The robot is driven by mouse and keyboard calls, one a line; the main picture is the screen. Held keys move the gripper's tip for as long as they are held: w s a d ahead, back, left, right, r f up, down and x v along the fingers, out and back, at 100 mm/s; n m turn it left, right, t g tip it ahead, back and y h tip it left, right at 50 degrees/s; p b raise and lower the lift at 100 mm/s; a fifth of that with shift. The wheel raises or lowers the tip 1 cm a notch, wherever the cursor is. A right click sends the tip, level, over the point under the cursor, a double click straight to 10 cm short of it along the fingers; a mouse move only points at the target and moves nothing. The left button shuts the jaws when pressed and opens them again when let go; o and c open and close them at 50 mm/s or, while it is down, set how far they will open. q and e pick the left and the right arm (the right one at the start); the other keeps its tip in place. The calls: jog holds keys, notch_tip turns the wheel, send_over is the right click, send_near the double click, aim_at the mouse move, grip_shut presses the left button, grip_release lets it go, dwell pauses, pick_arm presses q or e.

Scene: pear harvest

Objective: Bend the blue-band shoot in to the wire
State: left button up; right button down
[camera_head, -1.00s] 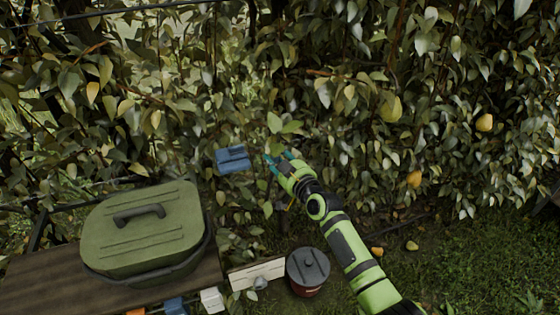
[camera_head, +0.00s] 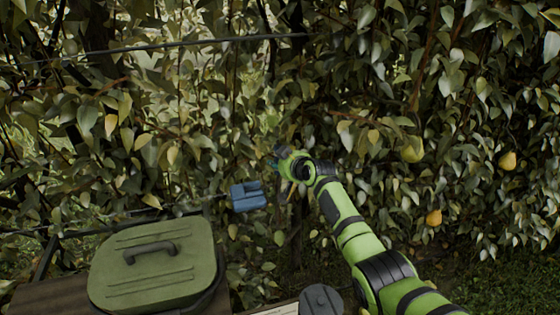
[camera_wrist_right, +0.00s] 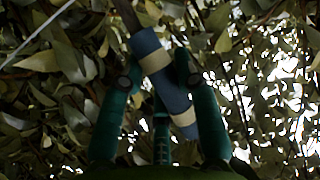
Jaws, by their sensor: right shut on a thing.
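My right gripper (camera_head: 281,163) is in the leaves of the hedge, mostly hidden in the head view. In the right wrist view its green fingers (camera_wrist_right: 158,82) are shut on the blue-band shoot (camera_wrist_right: 160,70), a stem with a thick blue sleeve and cream bands. The sleeve slants between the fingers. I cannot make out the shoot in the head view. A thin dark wire (camera_head: 170,46) crosses the upper left of the head view, above the gripper. A pale line, perhaps a wire, shows in the right wrist view (camera_wrist_right: 38,35). My left gripper is not in view.
A blue block-like object (camera_head: 248,196) sits just left of the right gripper. A green lidded box (camera_head: 150,275) stands at lower left, near a dark round lid (camera_head: 321,300). Pears (camera_head: 412,150) hang at right. Dense leaves surround the gripper.

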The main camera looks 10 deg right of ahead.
jog(key=shift+w+r, duration=0.1)
jog(key=shift+r, duration=0.15)
jog(key=c, duration=0.9)
grip_release()
jog(key=shift+o, duration=0.2)
jog(key=shift+w+f, duration=0.2)
jog(key=shift+s, duration=0.2)
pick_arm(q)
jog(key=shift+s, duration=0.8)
pick_arm(e)
jog(key=v, duration=1.1)
jog(key=shift+s, duration=0.3)
jog(key=shift+d+r, duration=0.1)
